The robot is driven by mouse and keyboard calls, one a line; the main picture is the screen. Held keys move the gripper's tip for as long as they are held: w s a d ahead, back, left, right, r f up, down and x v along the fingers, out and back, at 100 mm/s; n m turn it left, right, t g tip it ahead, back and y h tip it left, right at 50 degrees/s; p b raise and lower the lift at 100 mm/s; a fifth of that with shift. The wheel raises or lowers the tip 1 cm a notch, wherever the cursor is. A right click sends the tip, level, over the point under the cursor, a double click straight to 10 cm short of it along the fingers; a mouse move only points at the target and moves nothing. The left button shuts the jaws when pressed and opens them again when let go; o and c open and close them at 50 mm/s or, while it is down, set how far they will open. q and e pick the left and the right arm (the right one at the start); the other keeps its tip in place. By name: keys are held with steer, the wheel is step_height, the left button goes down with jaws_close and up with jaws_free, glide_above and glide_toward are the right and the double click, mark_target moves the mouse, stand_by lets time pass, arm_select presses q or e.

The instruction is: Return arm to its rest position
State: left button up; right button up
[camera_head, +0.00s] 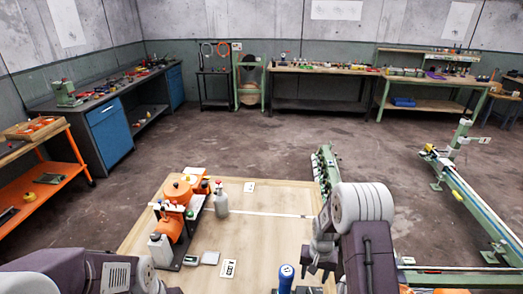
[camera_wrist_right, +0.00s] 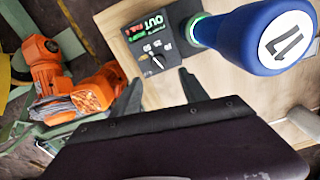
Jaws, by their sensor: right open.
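My right gripper (camera_head: 316,266) hangs fingers-down over the right part of the wooden table top. In the right wrist view its two fingers (camera_wrist_right: 160,92) are apart with nothing between them. A blue-topped upright handle (camera_head: 286,272) stands just left of the gripper, apart from it. It also shows large in the right wrist view (camera_wrist_right: 232,38), with a dark mark on its white round cap. A dark control panel (camera_wrist_right: 158,48) with "OUT" lettering lies beside it, beyond the fingertips. My left arm shows only as links at the lower left; its gripper is out of view.
On the table (camera_head: 245,240) stand an orange machine (camera_head: 172,226), a grey bottle (camera_head: 221,202) and a white bottle (camera_head: 160,250). A green frame (camera_head: 325,170) is at the table's right edge. Orange machinery (camera_wrist_right: 85,92) shows left in the wrist view. The table's middle is mostly bare.

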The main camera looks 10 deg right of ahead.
steer(key=a+r+n+t, duration=0.15)
steer(key=a+r, duration=0.25)
steer(key=r, duration=0.8)
steer(key=s+a+r+n, duration=0.1)
steer(key=s+a+n, duration=0.1)
steer(key=s, duration=1.1)
steer(key=shift+s+a+r+n, duration=0.3)
steer(key=shift+s+a+n, duration=0.05)
steer(key=shift+a+n, duration=0.1)
steer(key=shift+s, duration=0.1)
